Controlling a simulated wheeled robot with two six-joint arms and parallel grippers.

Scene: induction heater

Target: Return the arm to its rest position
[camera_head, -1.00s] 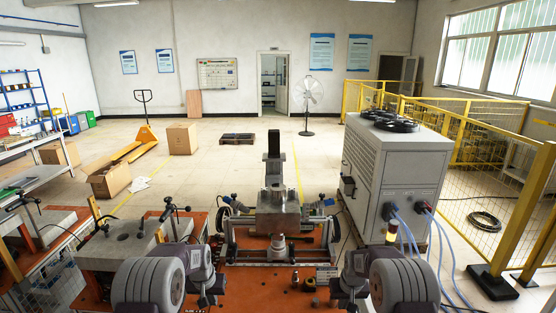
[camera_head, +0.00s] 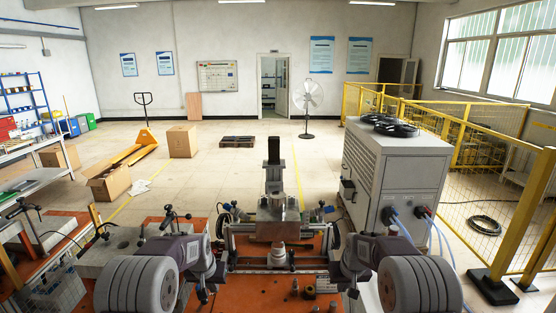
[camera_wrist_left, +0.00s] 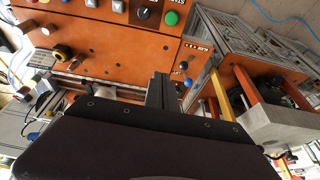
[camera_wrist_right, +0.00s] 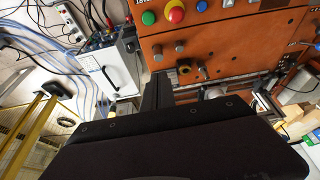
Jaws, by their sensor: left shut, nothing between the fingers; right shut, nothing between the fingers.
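Both my arms are folded in close at the bottom of the head view, roughly mirror images. My left gripper (camera_head: 204,291) hangs over the left part of the orange bench top, shut and empty. In the left wrist view its dark fingers (camera_wrist_left: 161,90) are together in front of the orange control panel (camera_wrist_left: 110,45). My right gripper (camera_head: 353,289) hangs at the right edge of the bench top, shut and empty. In the right wrist view its fingers (camera_wrist_right: 157,93) are together below the buttons. Neither gripper visibly touches anything.
The heater fixture with its metal block (camera_head: 278,222) stands between the arms on the orange bench (camera_head: 255,300). A grey chiller cabinet (camera_head: 396,185) with blue hoses stands to the right, beside a yellow fence (camera_head: 480,150). Another workbench is at left.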

